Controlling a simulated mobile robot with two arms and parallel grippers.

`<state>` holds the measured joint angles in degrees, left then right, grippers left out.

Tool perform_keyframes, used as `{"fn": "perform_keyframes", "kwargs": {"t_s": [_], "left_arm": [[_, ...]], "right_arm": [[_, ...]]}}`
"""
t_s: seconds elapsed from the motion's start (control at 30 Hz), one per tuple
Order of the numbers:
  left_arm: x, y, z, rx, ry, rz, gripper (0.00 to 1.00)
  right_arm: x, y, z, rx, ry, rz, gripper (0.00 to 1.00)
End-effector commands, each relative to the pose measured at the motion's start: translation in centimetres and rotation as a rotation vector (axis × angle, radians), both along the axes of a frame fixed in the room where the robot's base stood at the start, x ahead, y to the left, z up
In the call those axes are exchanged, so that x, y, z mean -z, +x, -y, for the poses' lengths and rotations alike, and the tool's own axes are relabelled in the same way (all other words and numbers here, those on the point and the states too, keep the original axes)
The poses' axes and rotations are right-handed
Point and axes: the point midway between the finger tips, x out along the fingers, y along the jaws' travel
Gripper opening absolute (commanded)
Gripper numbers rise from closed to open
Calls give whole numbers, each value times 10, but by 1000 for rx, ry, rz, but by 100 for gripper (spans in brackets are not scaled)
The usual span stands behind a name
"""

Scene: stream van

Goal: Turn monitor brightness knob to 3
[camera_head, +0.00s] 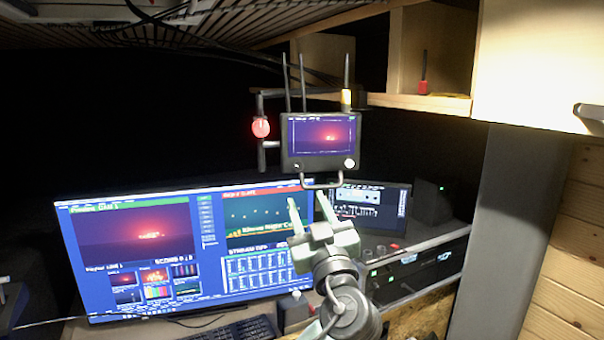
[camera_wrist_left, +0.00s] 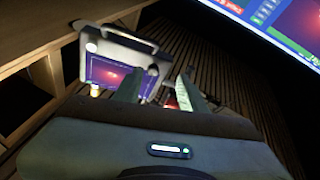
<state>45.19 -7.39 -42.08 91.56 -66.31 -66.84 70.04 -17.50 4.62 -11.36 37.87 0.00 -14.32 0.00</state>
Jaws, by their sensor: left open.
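A small field monitor (camera_head: 322,136) with a dark frame and a red-purple picture hangs below the shelf in the head view. A pale round knob (camera_head: 350,163) sits at its lower right corner, and a smaller dark control is at its lower left. The monitor appears upside down in the left wrist view (camera_wrist_left: 113,72), with a pale round knob (camera_wrist_left: 91,47) at its upper left there. My left gripper (camera_head: 309,202) is open and empty, below the monitor and apart from the knob in the head view. Its fingers partly cover the monitor in the wrist view. My right gripper is not in view.
A wide screen (camera_head: 130,235) and a smaller screen (camera_head: 372,205) stand behind and below. A handle bar (camera_head: 322,184) juts below the field monitor, close to the fingertips. A red ball (camera_head: 261,128) is left of it. A wooden shelf (camera_head: 420,103) is above right.

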Motion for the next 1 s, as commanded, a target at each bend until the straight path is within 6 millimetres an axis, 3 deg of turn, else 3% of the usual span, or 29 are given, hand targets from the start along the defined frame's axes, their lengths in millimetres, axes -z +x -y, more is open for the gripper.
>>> {"fn": "perform_keyframes", "kwargs": {"t_s": [0.17, 0.43, 0.7, 0.97, 1.0], "left_arm": [[-24, 6, 6, 6, 10, 53, 41], [-42, 43, -8, 3, 12, 48, 41], [-47, 66, -16, 5, 8, 46, 41], [-45, 68, -16, 6, 7, 46, 41], [-45, 67, -16, 6, 7, 46, 36]], "right_arm": [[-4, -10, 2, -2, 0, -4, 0], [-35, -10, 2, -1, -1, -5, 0], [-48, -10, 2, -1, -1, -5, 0], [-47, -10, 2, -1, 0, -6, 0], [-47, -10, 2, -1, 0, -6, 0]]}}
